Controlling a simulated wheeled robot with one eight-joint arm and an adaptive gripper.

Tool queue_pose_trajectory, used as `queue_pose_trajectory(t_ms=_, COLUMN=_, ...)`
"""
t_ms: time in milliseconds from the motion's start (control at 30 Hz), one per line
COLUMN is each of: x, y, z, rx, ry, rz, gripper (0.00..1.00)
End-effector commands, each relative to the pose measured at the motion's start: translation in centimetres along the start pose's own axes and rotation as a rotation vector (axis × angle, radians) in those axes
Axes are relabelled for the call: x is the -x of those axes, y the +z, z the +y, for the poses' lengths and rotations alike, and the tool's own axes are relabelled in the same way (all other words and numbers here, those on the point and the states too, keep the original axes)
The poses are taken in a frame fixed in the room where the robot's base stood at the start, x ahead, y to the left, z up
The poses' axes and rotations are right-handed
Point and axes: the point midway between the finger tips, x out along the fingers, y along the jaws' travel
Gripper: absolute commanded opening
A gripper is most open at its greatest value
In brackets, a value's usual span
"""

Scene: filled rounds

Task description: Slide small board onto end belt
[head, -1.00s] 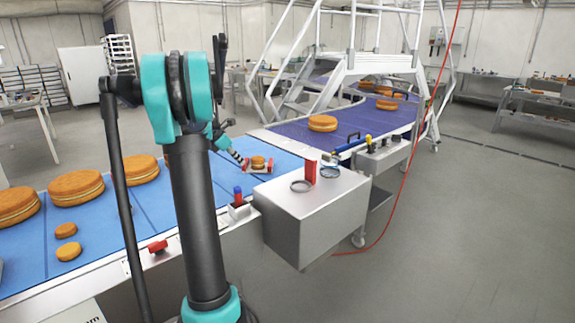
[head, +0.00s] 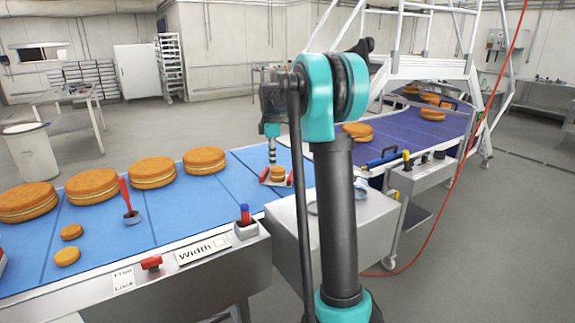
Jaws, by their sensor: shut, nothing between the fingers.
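The small board (head: 263,181) is a low piece with red and white edges and a small round filled cake (head: 278,173) on it. It lies on the light blue belt (head: 180,205), close to that belt's right end. The purple belt (head: 400,142) begins beyond, to the right. My gripper (head: 272,160) points down just behind the board's left part, shut with nothing in it. Whether it touches the board cannot be told. My upright arm link hides the seam between the belts just right of the board.
Large cakes (head: 152,172) line the blue belt's far side; two small cakes (head: 67,257) lie nearer. A red-handled tool (head: 129,205) stands on this belt. A steel box (head: 285,225) stands before the belt's right end. A large cake (head: 357,131) sits on the purple belt.

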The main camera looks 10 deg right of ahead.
Motion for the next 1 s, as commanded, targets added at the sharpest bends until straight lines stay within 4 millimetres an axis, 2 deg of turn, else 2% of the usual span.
queue_pose_trajectory(t_ms=433, x=-8.6, y=0.1, z=0.0, rx=0.0, ry=0.001, rz=-0.001, gripper=0.0)
queue_pose_trajectory(t_ms=500, x=-8.3, y=1.6, z=0.0, rx=-0.003, ry=0.001, rz=-0.002, gripper=0.0)
queue_pose_trajectory(t_ms=700, x=-8.2, y=3.6, z=0.0, rx=-0.001, ry=0.001, rz=-0.001, gripper=0.0)
queue_pose_trajectory(t_ms=1000, x=-8.2, y=4.2, z=0.0, rx=0.0, ry=0.001, rz=-0.002, gripper=0.0)
